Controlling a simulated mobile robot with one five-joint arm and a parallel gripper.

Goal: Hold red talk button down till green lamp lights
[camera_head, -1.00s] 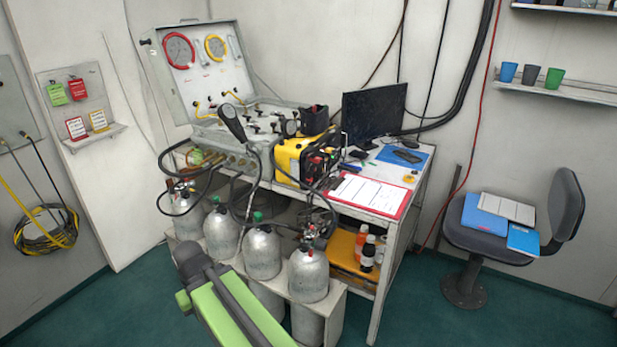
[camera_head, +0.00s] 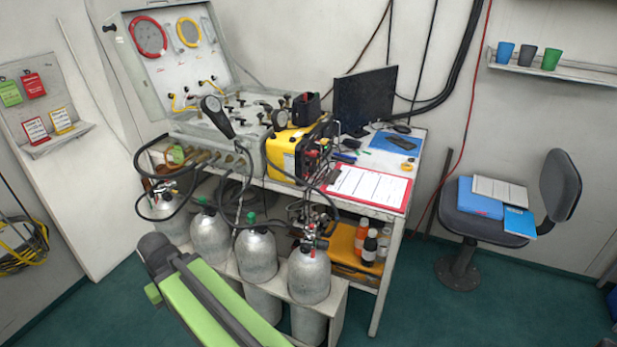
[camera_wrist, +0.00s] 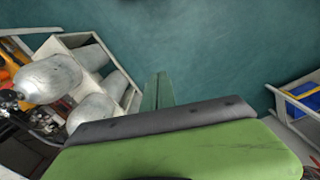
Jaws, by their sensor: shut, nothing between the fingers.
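A yellow unit (camera_head: 283,152) with a dark front carrying small red and other parts stands on the bench, beside the grey panel case. The red talk button and the green lamp are too small to tell apart here. My gripper shows in the wrist view (camera_wrist: 160,82) as narrow green fingers together, pointing at the floor, with nothing between them. It is well short of the yellow unit and touches nothing that I can see. In the head view my green and grey arm is low in front of the cylinders, and its fingertips are not clear.
Several grey gas cylinders (camera_head: 309,275) stand in a rack before the bench, with hoses above. A red clipboard (camera_head: 368,187), a monitor (camera_head: 364,100) and a blue folder (camera_head: 398,143) are on the bench. A chair (camera_head: 487,215) is at right. Floor between is clear.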

